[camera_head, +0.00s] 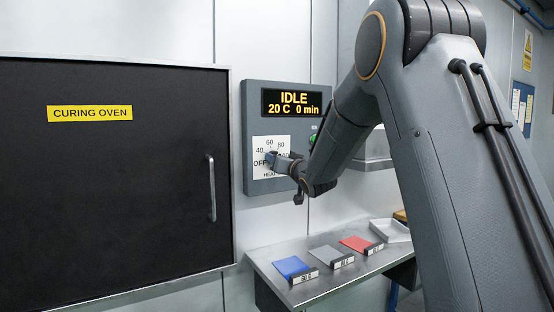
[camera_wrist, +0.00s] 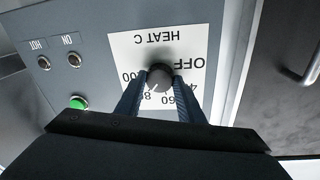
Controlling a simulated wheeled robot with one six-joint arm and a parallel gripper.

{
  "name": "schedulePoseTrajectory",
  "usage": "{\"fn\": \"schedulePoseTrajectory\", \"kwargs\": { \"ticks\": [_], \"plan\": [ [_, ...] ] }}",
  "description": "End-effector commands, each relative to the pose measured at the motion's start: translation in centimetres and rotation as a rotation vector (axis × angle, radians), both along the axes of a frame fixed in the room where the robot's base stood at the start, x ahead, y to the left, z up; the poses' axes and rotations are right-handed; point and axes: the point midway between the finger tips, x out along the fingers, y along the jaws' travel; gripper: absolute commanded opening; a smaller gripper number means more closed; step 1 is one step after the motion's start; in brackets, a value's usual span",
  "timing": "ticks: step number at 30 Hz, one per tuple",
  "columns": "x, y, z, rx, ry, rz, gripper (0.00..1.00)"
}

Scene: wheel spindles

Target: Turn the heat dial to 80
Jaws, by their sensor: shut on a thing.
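The heat dial (camera_wrist: 160,74) is a round dark knob on a white scale plate (camera_wrist: 123,43), which appears upside down in the wrist view. My gripper (camera_wrist: 158,84) is shut on the dial, one finger on each side. A small white mark on the knob seems to point toward the 80 label, partly hidden by a finger; its exact setting is hard to tell. In the head view my gripper (camera_head: 271,158) is at the scale plate (camera_head: 260,143) and hides most of the dial. The display (camera_head: 293,103) reads IDLE, 20 C, 0 min.
The closed curing oven (camera_head: 110,190) with a vertical handle (camera_head: 211,188) stands left of the panel. A green button (camera_wrist: 77,102) and two small lamps marked ON and HOT are on the panel. Below, a metal shelf (camera_head: 330,283) holds blue, grey and red pieces and a white tray (camera_head: 390,230).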

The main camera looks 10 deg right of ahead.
Motion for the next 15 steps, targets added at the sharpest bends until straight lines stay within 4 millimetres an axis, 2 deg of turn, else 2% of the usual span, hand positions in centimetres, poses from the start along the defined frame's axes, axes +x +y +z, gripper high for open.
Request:
{"fn": "schedulePoseTrajectory", "kwargs": {
  "ticks": [14,15],
  "plan": [
    [-0.01,0.03,-0.18,0.014,0.007,0.000,0.12],
    [-0.01,0.03,-0.17,0.014,0.007,0.000,0.38]
  ]
}}
